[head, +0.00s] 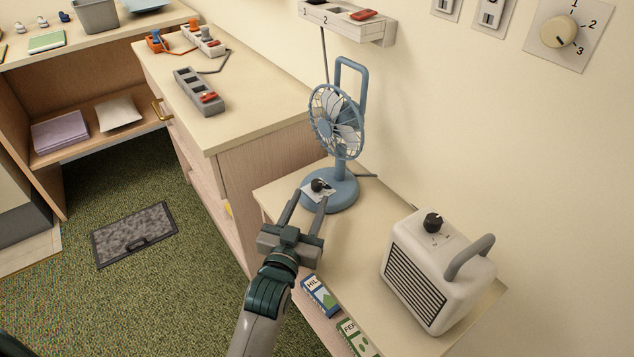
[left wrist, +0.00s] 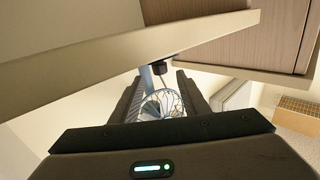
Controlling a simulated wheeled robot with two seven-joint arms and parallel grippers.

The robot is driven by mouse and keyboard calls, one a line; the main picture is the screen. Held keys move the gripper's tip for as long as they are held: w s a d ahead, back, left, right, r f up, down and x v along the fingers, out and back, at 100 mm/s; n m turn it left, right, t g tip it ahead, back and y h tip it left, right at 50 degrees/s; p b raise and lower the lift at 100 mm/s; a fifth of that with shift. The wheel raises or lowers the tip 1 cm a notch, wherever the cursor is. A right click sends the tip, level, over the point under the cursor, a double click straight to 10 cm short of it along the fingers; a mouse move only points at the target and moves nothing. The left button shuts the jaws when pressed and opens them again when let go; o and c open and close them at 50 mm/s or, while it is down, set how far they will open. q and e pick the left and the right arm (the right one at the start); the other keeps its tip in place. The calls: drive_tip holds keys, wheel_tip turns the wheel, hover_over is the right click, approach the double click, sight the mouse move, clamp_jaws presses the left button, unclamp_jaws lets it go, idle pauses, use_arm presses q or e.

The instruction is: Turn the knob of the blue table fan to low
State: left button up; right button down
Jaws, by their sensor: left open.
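The blue table fan (head: 337,120) stands upright on a small beige table (head: 375,245), its round base (head: 343,192) near the table's back left. Its black knob (head: 318,185) sits on a pale plate at the front of the base. I cannot read the markings there or tell the knob's setting. My left gripper (head: 310,194) reaches in over the table, open, with its fingertips on either side of the knob's near side; contact cannot be told. In the left wrist view the fan (left wrist: 163,104) and dark knob (left wrist: 158,68) show between the fingers. My right gripper is not in view.
A white heater (head: 430,265) with its own black dial (head: 433,222) stands right of the fan. A drawer cabinet (head: 225,105) with power strips is at left. A wall dial (head: 557,32) is at upper right.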

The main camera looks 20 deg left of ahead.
sight(315, 187)
use_arm(q)
drive_tip(key=w, duration=0.7)
clamp_jaws()
